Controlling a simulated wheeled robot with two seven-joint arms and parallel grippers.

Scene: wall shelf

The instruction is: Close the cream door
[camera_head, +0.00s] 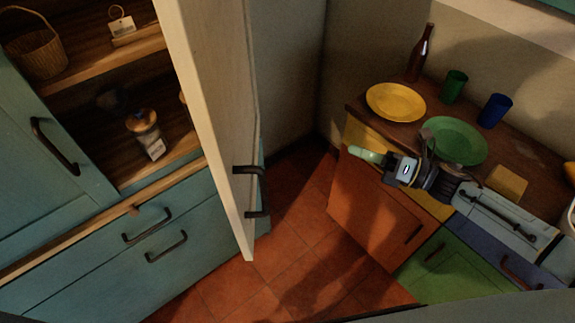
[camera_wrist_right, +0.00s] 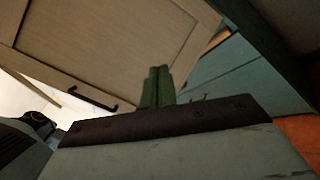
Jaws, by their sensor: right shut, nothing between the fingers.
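The cream door (camera_head: 215,120) stands open from the teal cabinet, seen nearly edge-on in the head view. Its dark handle (camera_head: 250,170) is on the face turned right. In the right wrist view the cream door (camera_wrist_right: 110,40) shows its panelled face, with the handle (camera_wrist_right: 88,98) low on it. My right gripper (camera_head: 362,154) is shut and empty, over the counter to the right of the door and apart from it. Its green fingers (camera_wrist_right: 157,85) are together in the wrist view, pointing toward the door. My left gripper is not in view.
The open cabinet holds a basket (camera_head: 38,52), a tag (camera_head: 122,26) and a jar (camera_head: 145,130). The counter by my right arm carries a yellow plate (camera_head: 396,101), a green plate (camera_head: 455,140), a bottle (camera_head: 420,52) and cups (camera_head: 454,86). Floor between is clear.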

